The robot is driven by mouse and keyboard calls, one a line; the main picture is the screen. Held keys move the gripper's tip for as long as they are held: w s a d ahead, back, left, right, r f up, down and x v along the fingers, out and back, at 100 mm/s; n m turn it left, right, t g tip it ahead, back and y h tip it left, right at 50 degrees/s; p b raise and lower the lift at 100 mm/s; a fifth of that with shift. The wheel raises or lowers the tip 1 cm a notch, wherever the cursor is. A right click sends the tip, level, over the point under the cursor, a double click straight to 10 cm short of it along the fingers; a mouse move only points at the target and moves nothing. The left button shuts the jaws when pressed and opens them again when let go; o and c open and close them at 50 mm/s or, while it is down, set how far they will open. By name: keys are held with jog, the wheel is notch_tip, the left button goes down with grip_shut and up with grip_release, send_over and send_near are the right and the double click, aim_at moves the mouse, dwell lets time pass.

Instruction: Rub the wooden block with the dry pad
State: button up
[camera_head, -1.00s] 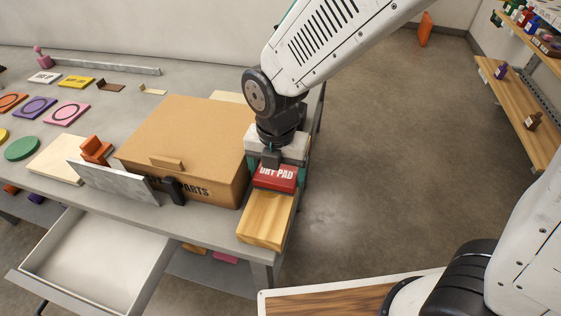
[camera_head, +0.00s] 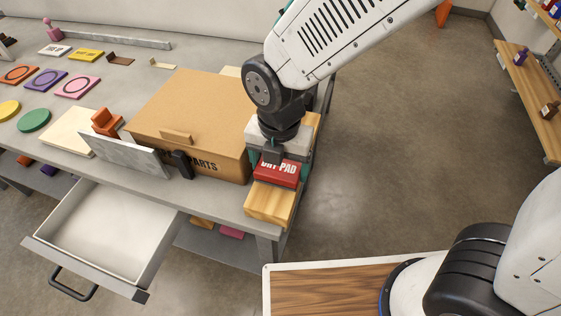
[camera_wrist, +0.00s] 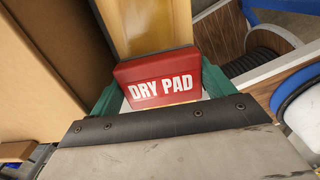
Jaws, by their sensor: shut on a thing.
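The red dry pad (camera_head: 277,173), lettered "DRY PAD", is held in my gripper (camera_head: 276,160). It also shows in the wrist view (camera_wrist: 160,84), between the green fingers of my gripper (camera_wrist: 160,98). The light wooden block (camera_head: 268,204) lies at the table's front right corner, and its near end is bare. In the wrist view the block (camera_wrist: 150,25) runs away beyond the pad. The pad is over the block and appears to rest on its top; the contact itself is hidden. My gripper hides the block's middle.
A brown cardboard parts box (camera_head: 190,115) stands close to the left of the block. A grey upright plate (camera_head: 125,154) and an orange piece (camera_head: 107,122) are farther left. An open drawer (camera_head: 105,235) sticks out below the table's front. Floor to the right is clear.

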jog(key=shift+w+d, duration=0.7)
jog(key=shift+w, duration=1.15)
jog(key=shift+w+d, duration=0.65)
jog(key=shift+w, duration=1.15)
jog(key=shift+w+d, duration=0.7)
jog(key=shift+w, duration=1.15)
jog(key=shift+r, duration=0.1)
jog(key=shift+r, duration=2.95)
notch_tip(320, 180, up, 3)
jog(key=shift+s, duration=0.1)
